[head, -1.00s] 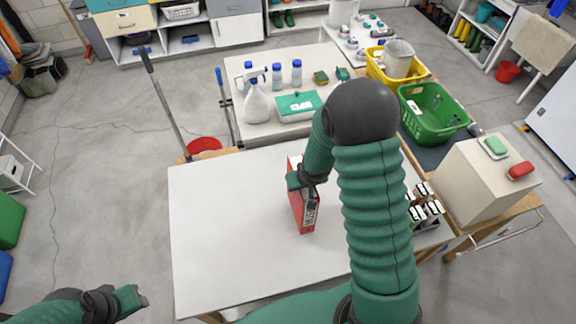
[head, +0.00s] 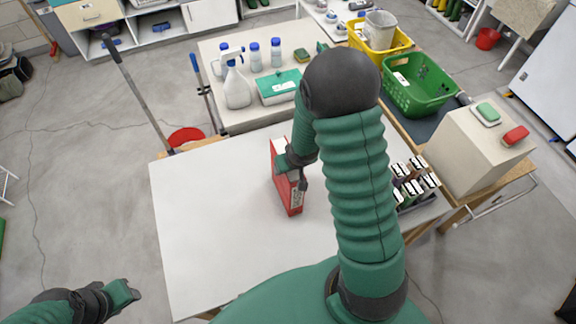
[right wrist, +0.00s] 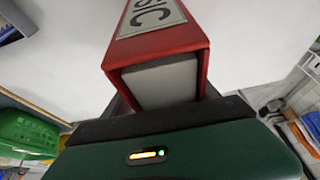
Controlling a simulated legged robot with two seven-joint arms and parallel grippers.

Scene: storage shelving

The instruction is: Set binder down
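A red binder (head: 287,188) with a white label stands upright on or just above the white table (head: 225,230) in the head view; I cannot tell whether its bottom touches. My right gripper (head: 289,164) is at its upper part, shut on it. In the right wrist view the binder (right wrist: 160,60) fills the upper middle, with its label and white page edges showing, and is held at the gripper (right wrist: 165,118). The fingertips are hidden there. My left gripper (head: 128,294) is empty at the lower left, off the table; its fingers are too small to judge.
A holder with several binders (head: 412,182) stands at the table's right edge. The table's left and front are clear.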

